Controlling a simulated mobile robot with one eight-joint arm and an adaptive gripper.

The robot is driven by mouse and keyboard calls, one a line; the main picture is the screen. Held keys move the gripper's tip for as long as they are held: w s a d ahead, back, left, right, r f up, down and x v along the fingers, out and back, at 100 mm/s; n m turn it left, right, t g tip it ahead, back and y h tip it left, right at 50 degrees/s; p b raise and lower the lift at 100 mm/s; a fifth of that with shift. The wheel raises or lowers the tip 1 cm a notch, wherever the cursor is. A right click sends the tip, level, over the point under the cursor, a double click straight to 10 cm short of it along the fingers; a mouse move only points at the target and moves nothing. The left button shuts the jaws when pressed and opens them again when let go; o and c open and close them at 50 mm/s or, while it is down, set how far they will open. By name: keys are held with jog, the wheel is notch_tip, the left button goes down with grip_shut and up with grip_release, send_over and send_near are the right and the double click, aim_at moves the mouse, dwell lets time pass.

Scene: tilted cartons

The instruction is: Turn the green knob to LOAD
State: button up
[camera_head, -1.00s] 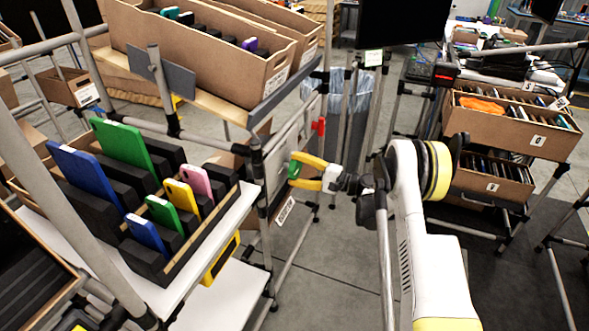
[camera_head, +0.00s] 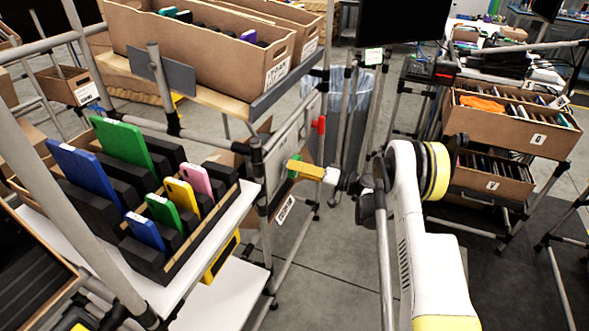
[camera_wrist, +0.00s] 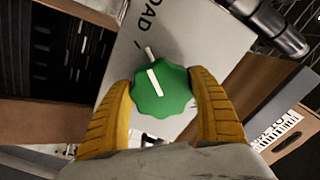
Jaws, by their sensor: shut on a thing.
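The green knob (camera_wrist: 174,93) is a scalloped disc with a white pointer line, on a pale grey panel (camera_wrist: 195,38). In the wrist view, the letters "OAD" and a short dark tick show on the panel above it. The pointer leans up and slightly left, close to the tick but not clearly in line with it. My gripper (camera_wrist: 162,82) is shut on the knob, one yellow finger on each side. In the head view, the yellow gripper (camera_head: 297,169) reaches left to the knob, of which only a green edge (camera_head: 292,174) shows.
A red part (camera_head: 318,125) sits just above the knob. A rack at the left holds a carton (camera_head: 210,60) and a tray of coloured upright items (camera_head: 215,213). Grey posts stand around the panel. Cartons (camera_head: 520,130) stand at the right; floor between is clear.

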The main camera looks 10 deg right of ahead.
jog(key=shift+f+n, duration=0.1)
jog(key=shift+n, duration=0.9)
jog(key=o, duration=1.2)
jog(key=shift+d, duration=0.1)
jog(key=v, duration=1.2)
